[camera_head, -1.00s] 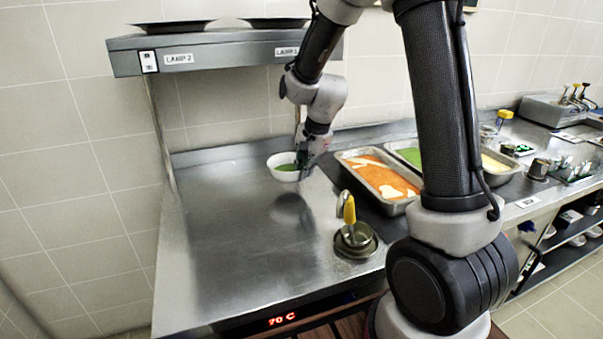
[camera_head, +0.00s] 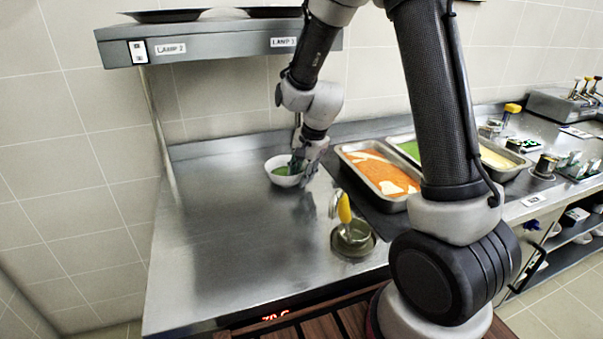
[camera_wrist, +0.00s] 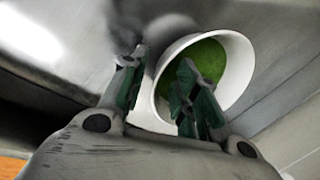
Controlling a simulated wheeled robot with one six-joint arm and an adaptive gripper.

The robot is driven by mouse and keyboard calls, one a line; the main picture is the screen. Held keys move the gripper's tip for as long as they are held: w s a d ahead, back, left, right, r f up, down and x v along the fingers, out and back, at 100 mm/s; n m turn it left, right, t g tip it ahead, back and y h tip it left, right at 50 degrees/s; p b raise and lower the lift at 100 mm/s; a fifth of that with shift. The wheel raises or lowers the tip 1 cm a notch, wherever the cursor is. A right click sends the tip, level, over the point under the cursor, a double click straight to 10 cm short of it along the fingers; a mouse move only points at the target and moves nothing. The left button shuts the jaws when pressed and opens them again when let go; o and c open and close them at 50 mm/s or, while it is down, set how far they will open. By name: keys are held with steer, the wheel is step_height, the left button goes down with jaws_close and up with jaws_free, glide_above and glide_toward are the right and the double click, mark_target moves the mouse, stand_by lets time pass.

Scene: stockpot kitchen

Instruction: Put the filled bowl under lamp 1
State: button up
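The white bowl (camera_head: 270,172) holds green food and stands upright on the steel counter (camera_head: 215,240), near the back wall. It lies below the "LAMP 1" label (camera_head: 283,42) on the shelf front. In the wrist view the bowl (camera_wrist: 243,62) shows its green contents. My gripper (camera_head: 300,166) is at the bowl's right side. In the wrist view my gripper (camera_wrist: 158,88) has its fingers apart, one inside the bowl and one outside, with the near wall between them. Gaps show beside the wall. The underside of the lamp shelf is hidden.
The shelf also bears a "LAMP 2" label (camera_head: 171,48) at left. Food trays (camera_head: 348,160) stand right of the bowl. A small pot with a yellow-handled ladle (camera_head: 344,207) stands in front. The counter's left part is clear.

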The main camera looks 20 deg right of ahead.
steer(key=shift+r, duration=0.1)
steer(key=v, duration=1.2)
steer(key=s+d+r+n, duration=0.3)
steer(key=s+n, duration=0.1)
steer(key=s, duration=0.4)
steer(key=s+d+r+n+t+h, duration=0.1)
steer(key=s+d+r+n, duration=0.2)
steer(key=s, duration=0.5)
steer(key=s+d+r+n, duration=0.3)
steer(key=s+n, duration=0.1)
steer(key=s, duration=0.5)
steer(key=shift+d+n+h, duration=0.25)
steer(key=shift+n+h, duration=0.05)
steer(key=shift+n, duration=0.1)
